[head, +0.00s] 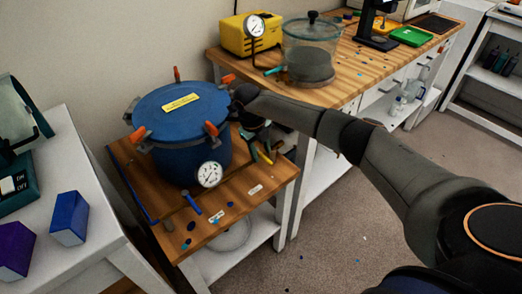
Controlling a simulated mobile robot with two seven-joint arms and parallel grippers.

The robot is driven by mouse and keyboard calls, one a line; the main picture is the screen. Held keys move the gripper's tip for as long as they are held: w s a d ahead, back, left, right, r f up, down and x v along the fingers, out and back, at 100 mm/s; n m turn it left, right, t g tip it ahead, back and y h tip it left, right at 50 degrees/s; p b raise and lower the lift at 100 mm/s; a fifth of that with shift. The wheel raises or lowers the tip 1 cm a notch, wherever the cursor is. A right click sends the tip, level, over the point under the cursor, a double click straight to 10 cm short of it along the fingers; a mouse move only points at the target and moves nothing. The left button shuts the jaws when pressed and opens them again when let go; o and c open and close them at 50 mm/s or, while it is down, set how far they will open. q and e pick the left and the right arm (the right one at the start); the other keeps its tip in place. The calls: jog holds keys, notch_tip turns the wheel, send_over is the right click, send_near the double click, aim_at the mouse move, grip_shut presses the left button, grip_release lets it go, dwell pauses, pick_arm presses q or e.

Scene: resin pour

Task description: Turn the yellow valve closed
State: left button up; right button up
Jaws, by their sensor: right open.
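The blue pressure pot (180,140) stands on a small wooden-topped table, its lid held by orange-tipped clamps. A small yellow lever, which looks like the yellow valve (265,157), shows at the pot's right side, low by the table top. My right arm reaches in from the right, and my right gripper (258,143) is beside the pot, right at the yellow lever. It is open. The dark fingers partly hide the valve, and I cannot tell whether they touch it. My left gripper is not in view.
A gauge (209,174) and a blue lever (191,203) are at the pot's front. The wooden table (250,190) has a bare front right area. A workbench (350,75) behind carries a glass chamber (311,40) and a yellow pump (246,33). A white table (85,150) stands left.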

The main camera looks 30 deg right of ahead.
notch_tip(320, 180, up, 12)
jog(key=a, duration=0.2)
jog(key=shift+s+a+r, duration=0.15)
jog(key=shift+a, duration=0.05)
dwell(0.4)
